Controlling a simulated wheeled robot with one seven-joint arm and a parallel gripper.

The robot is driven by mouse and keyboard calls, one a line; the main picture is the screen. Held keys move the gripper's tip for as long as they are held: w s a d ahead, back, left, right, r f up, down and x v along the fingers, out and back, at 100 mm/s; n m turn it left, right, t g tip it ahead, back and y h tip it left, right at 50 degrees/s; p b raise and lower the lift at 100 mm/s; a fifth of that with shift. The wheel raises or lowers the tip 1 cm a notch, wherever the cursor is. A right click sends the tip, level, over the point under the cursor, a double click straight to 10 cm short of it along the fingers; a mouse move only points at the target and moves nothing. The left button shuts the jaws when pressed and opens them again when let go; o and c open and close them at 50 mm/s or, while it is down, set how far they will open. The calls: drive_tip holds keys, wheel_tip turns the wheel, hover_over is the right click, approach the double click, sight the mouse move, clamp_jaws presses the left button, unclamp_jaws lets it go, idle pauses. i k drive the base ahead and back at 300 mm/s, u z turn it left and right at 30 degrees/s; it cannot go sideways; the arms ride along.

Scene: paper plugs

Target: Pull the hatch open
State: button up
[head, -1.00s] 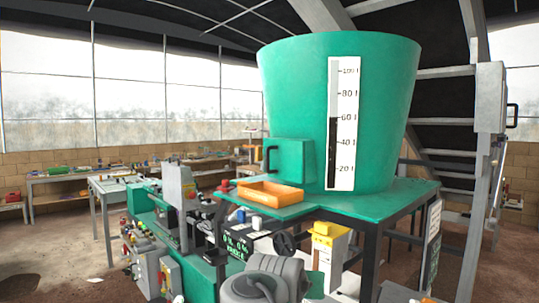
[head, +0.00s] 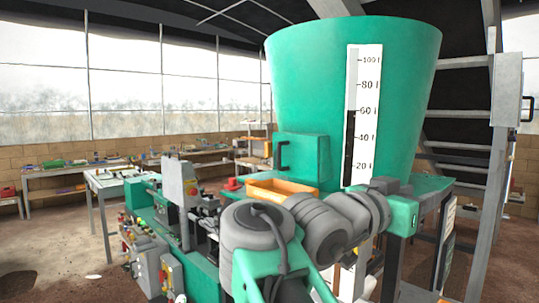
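The hatch (head: 303,157) is a green box-like door low on the front of the big green tank (head: 310,85). It appears shut against the tank. Its dark upright handle (head: 284,156) is on its left side. My grey and green arm rises from the bottom of the picture and bends to the right, in front of the table and below the hatch. My gripper cannot be made out, so whether it is open or shut does not show. Nothing of mine is seen touching the handle.
An orange tray (head: 264,190) sits just below the hatch, with a red item (head: 232,184) to its left. A white level scale (head: 362,120) is on the tank. Machinery (head: 150,240) stands at the lower left. A ladder-like frame (head: 460,145) is on the right.

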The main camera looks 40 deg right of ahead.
sight(298, 156)
drive_tip(key=i, duration=1.7)
